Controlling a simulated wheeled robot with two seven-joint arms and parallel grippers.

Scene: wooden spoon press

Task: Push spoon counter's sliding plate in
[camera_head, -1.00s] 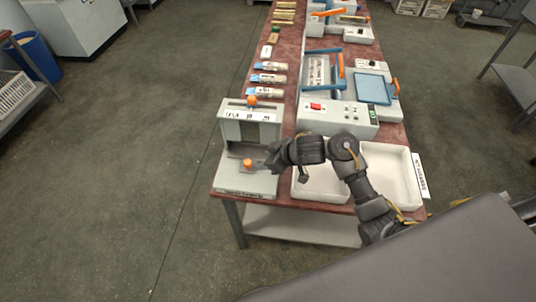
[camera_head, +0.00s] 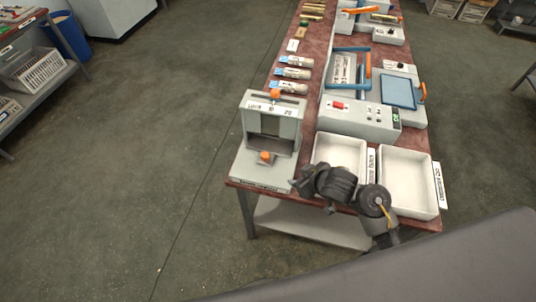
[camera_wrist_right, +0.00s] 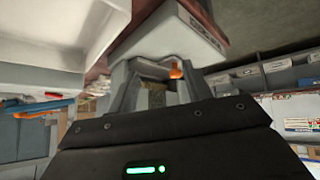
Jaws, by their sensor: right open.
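The spoon counter (camera_head: 290,130) is a grey upright frame on a base at the table's front left corner. It has an orange knob (camera_head: 275,94) at its top. A lower orange knob (camera_head: 265,157) sits on the sliding plate (camera_head: 271,146), at the frame's lower opening. I cannot tell exactly how deep the plate sits. My right gripper (camera_head: 300,186) is open, at the right front of the counter's base, apart from the lower knob. In the right wrist view an orange knob (camera_wrist_right: 176,70) shows beyond the fingers (camera_wrist_right: 158,88). My left gripper is not in view.
Two white trays (camera_head: 340,141) (camera_head: 385,204) stand right of the counter, the nearer one partly behind my right arm. A grey control box (camera_head: 350,118) stands behind them. Packets (camera_head: 292,73) lie behind the counter. The floor left of the table is clear.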

